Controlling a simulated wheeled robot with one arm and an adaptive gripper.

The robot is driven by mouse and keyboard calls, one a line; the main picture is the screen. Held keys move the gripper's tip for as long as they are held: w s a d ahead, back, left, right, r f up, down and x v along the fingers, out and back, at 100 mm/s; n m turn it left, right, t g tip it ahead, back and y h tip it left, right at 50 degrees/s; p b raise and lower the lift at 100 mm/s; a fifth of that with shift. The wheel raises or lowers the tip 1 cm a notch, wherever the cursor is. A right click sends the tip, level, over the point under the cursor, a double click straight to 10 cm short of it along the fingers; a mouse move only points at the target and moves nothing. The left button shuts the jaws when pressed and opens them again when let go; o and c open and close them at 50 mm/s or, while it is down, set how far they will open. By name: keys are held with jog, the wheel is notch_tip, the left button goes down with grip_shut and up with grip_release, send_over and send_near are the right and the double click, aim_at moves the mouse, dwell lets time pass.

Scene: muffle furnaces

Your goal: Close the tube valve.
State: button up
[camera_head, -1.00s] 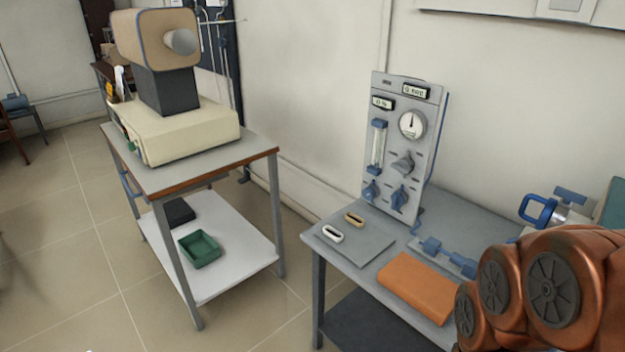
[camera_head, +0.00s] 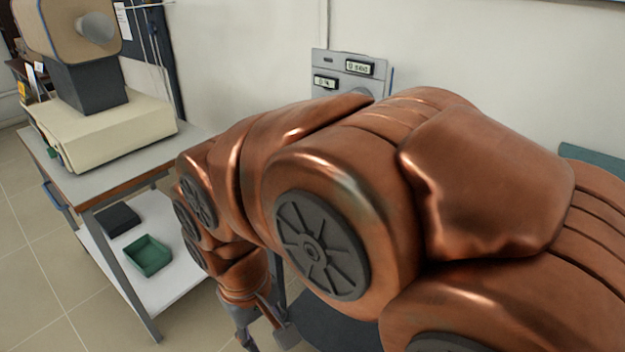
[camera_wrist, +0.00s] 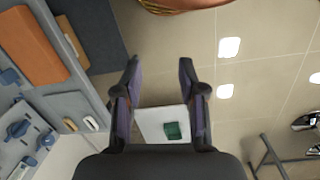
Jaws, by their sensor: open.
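A grey panel (camera_head: 340,62) with a gauge and displays stands against the wall in the head view; my arm hides its lower part. In the wrist view, blue knobs (camera_wrist: 18,128) show on the panel at the lower left, and a blue fitting (camera_wrist: 10,77) lies on the bench beside it. I cannot tell which of these is the tube valve. My gripper (camera_wrist: 158,68) is open and empty, with bare floor between its fingertips. It hangs low at the bottom of the head view (camera_head: 262,338), off the bench edge and apart from the panel and fitting.
An orange block (camera_wrist: 28,45) and small oval pieces (camera_wrist: 90,123) lie on the grey bench at left in the wrist view. The cart (camera_head: 95,190) at left carries a cream machine (camera_head: 105,130) above and a green tray (camera_head: 148,256) on its lower shelf. Floor between is free.

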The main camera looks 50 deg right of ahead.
jog(key=w+d+f+m+t+h+b, duration=0.1)
jog(key=w+d+f+m+h+b, duration=0.2)
jog(key=w+d+b, duration=0.6)
jog(key=w+d+f+m+h+b, duration=0.1)
jog(key=w+d+m+h+b, duration=0.35)
jog(key=d, duration=0.85)
jog(key=w+d+f+m+t+h+b, duration=0.15)
jog(key=w+d+m+b, duration=0.3)
jog(key=d+b, duration=0.65)
jog(key=w+d+f+m+h+b, duration=0.2)
jog(key=d+b, duration=0.4)
jog(key=d, duration=0.4)
jog(key=w+d+f+m+g+h+b, duration=0.1)
jog(key=w+d+f+m+h+b, duration=0.1)
jog(key=d+b, duration=0.4)
jog(key=d, duration=0.5)
jog(key=shift+d+b, duration=0.25)
jog(key=shift+b, duration=0.15)
jog(key=shift+w, duration=0.1)
jog(key=shift+c, duration=0.4)
grip_shut()
